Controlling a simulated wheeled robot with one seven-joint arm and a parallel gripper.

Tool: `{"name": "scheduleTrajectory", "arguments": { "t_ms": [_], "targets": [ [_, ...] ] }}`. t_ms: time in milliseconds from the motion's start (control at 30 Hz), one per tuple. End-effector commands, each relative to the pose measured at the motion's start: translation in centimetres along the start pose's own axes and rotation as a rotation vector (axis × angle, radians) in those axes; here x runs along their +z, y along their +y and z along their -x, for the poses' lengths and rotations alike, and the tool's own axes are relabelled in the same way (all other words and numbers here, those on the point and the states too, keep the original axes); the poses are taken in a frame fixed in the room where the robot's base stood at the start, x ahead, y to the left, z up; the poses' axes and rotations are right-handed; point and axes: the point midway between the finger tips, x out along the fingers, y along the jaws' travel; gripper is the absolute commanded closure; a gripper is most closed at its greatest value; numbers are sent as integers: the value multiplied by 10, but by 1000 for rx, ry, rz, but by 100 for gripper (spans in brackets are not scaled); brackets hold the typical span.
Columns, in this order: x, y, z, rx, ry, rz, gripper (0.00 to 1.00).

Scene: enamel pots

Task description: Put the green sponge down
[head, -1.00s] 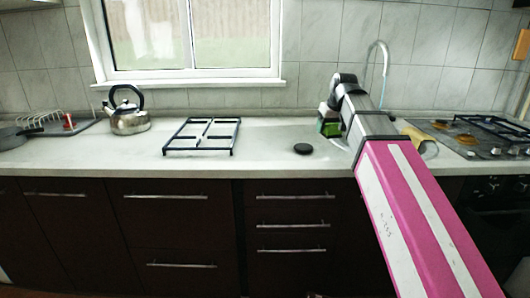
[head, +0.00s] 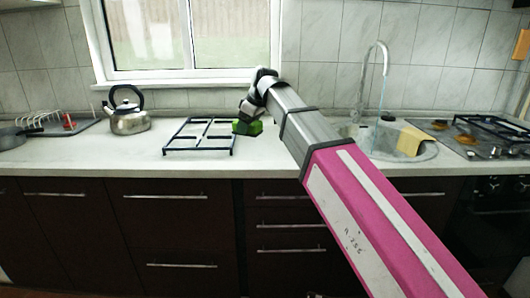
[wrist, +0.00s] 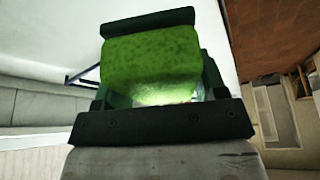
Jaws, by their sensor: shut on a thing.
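The green sponge (head: 254,129) is in my gripper (head: 247,119), just right of the black pan-stand grate on the white worktop in the head view. My gripper is shut on it. In the wrist view the sponge (wrist: 155,62) fills the space between the two dark jaws. It is low over the worktop, but I cannot tell whether it touches. My gripper hides part of the sponge in the head view.
The black grate (head: 200,136) is close on the left, and a steel kettle (head: 129,118) stands farther left. On the right are a sink with a running tap (head: 384,60), a yellow cloth-like piece (head: 411,141) and a gas hob (head: 488,130).

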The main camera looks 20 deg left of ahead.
Motion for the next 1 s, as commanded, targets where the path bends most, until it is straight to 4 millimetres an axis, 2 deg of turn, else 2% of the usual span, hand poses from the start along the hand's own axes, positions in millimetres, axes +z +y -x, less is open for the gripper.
{"name": "scheduleTrajectory", "arguments": {
  "t_ms": [167, 700, 833, 1000],
  "targets": [
    [-6, -2, -5, -13, 0, 31, 54],
    [36, 93, -50, -13, 0, 31, 54],
    [42, 104, -55, -12, 1, 32, 54],
    [46, 107, -62, -13, 1, 32, 54]
  ]
}}
